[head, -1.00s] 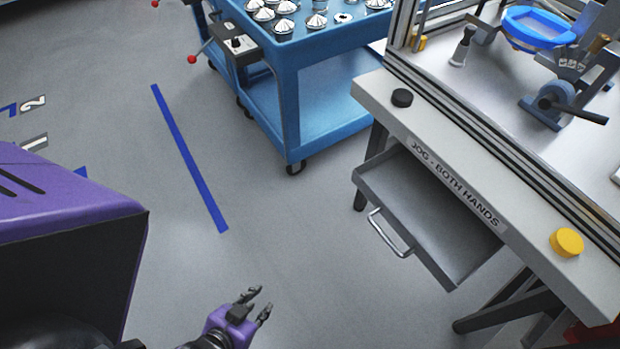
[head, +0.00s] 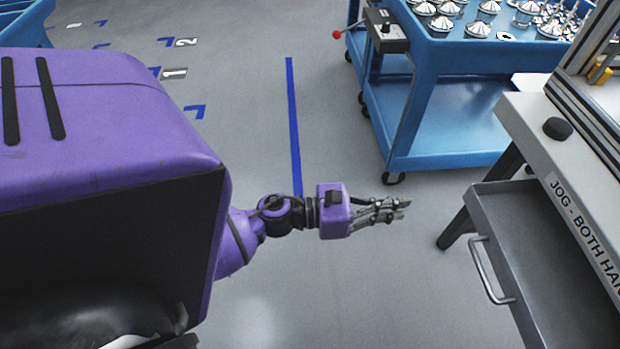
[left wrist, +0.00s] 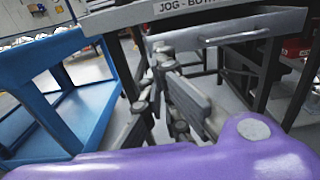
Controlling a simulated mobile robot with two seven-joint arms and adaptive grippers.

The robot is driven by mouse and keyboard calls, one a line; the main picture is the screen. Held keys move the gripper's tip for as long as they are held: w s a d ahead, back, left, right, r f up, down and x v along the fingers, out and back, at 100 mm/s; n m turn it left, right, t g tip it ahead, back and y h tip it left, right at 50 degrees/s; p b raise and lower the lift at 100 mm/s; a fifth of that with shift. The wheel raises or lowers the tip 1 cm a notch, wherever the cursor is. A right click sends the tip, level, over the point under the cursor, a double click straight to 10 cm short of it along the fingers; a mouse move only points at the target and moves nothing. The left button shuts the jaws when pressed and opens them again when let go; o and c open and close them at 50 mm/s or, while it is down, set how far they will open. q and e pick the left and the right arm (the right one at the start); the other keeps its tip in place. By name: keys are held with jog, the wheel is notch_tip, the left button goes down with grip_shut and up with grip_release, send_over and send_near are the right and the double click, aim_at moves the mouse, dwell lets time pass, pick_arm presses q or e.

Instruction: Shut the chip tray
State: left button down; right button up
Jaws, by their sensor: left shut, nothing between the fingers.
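The chip tray (head: 545,262) is a grey open drawer with a metal bar handle (head: 489,272). In the head view it is pulled out from under the workbench at the right. The tray's front and handle (left wrist: 235,37) also show at the top of the left wrist view. My left gripper (head: 404,208) is shut and empty, in the air to the left of the tray, apart from the handle and pointing toward it. In the left wrist view its fingers (left wrist: 172,88) point toward the tray. My right gripper is not in view.
A blue cart (head: 440,125) with several metal parts on top stands behind the gap. The workbench (head: 525,115) has a black button (head: 557,128) and a jog label. The grey floor (head: 340,290) between my left arm and the tray is clear.

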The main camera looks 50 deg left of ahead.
aim_at(471, 199)
pick_arm(q)
jog(key=p+x, duration=0.2)
jog(key=x, duration=1)
jog(key=shift+w+d+r, duration=0.1)
jog(key=shift+w, duration=0.25)
jog(key=shift+w+d+p, duration=0.3)
jog(key=shift+w+d, duration=0.05)
jog(key=shift+w, duration=0.1)
jog(key=shift+d, duration=0.1)
jog(key=shift+w, duration=0.1)
